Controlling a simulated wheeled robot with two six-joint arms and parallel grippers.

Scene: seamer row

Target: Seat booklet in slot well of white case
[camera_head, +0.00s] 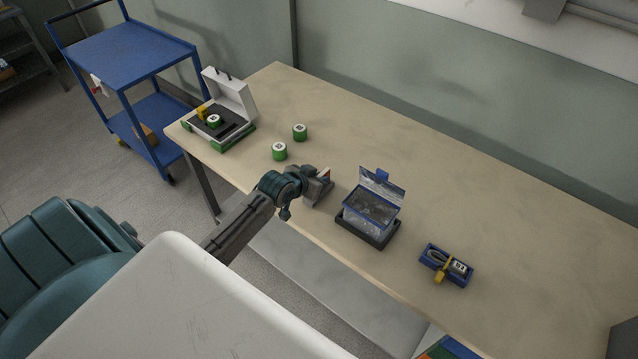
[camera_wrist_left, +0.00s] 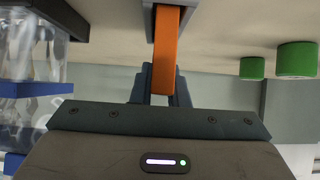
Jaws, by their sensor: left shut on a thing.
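The white case (camera_head: 236,92) stands open at the far left end of the table, lid raised. Its dark insert holds a yellow piece (camera_head: 202,111) and a green-and-white round tin (camera_head: 214,120); I cannot make out the slot well. My left gripper (camera_head: 321,184) is low over the table's front part, right of the case. In the left wrist view it is shut on an orange strip-like thing (camera_wrist_left: 166,52), likely the booklet seen edge-on. Grey walls flank its far end, seemingly a holder. My right gripper is not in view.
Two green tins (camera_head: 300,132) (camera_head: 279,151) stand between gripper and case. A clear open-lidded box (camera_head: 371,209) in a dark tray is just right of the gripper. A blue tray (camera_head: 462,280) lies farther right. The table's back (camera_head: 400,125) is clear. A blue cart (camera_head: 127,55) stands left.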

